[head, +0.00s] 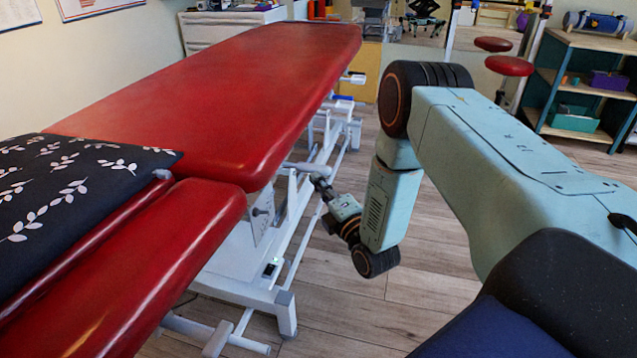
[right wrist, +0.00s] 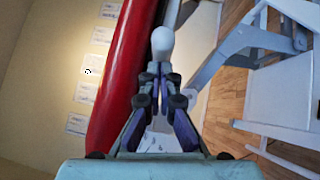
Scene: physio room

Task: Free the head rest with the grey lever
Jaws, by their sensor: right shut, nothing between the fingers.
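The red treatment table (head: 230,85) has its head rest (head: 150,265) at the front left. A dark pillow with white leaves (head: 70,195) lies over the head rest. A grey lever (head: 303,168) sticks out sideways under the table edge, near the head rest joint. My right gripper (head: 318,183) is at the lever's outer end. In the right wrist view its fingers (right wrist: 161,72) are shut with nothing between them. The lever's rounded pale end (right wrist: 162,42) shows just beyond the fingertips; I cannot tell whether they touch. My left gripper is out of view.
Wooden floor (head: 440,260) is free to the right. A shelf (head: 585,90) and red round pads (head: 509,66) stand at the back right.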

